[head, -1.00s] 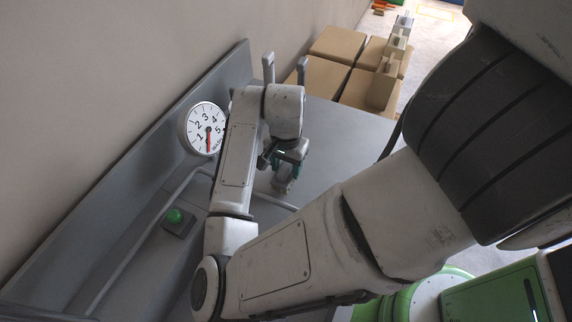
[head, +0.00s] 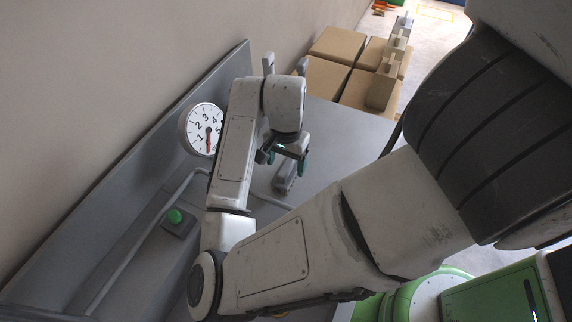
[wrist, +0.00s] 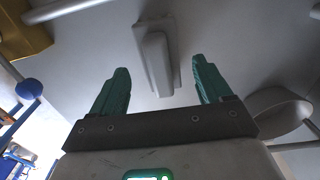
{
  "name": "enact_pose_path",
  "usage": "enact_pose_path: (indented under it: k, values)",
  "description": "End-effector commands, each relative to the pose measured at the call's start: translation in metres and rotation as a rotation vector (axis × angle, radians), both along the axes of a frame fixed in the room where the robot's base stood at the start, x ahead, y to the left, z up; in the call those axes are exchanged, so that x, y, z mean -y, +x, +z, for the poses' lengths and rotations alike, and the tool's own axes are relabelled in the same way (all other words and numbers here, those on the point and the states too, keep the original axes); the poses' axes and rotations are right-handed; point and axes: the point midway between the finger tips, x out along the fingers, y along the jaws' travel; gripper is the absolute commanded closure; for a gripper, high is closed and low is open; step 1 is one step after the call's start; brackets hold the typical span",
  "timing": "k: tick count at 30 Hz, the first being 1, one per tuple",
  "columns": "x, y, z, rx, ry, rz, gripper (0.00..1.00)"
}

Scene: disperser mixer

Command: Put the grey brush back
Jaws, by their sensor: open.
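A long grey block-like piece, which looks like the grey brush (head: 287,178), rests on the grey table (head: 330,150) just beyond my gripper. In the wrist view the grey brush (wrist: 156,62) shows ahead of the gap between the fingers, with its near end close to the fingertip line. My gripper (head: 283,155) has green fingers and is open and empty. It also shows in the wrist view (wrist: 160,80), with the fingers wide apart and clear of the brush on both sides. My arm hides part of the table.
A dial (head: 203,130) with a red needle stands at the table's back panel. A green button (head: 175,216) sits nearer, beside a grey rail. Two grey posts rise behind my arm. Brown boxes (head: 339,44) stand beyond the table. The table right of the brush is clear.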

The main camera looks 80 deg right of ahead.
Motion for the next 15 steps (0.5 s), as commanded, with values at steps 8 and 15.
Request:
enact_pose_path:
  k: [8, 15]
  values:
    - [0.0, 0.001, 0.062, 0.005, 0.0, -0.004, 0.22]
    - [0.0, 0.0, 0.092, 0.002, 0.0, -0.003, 0.22]
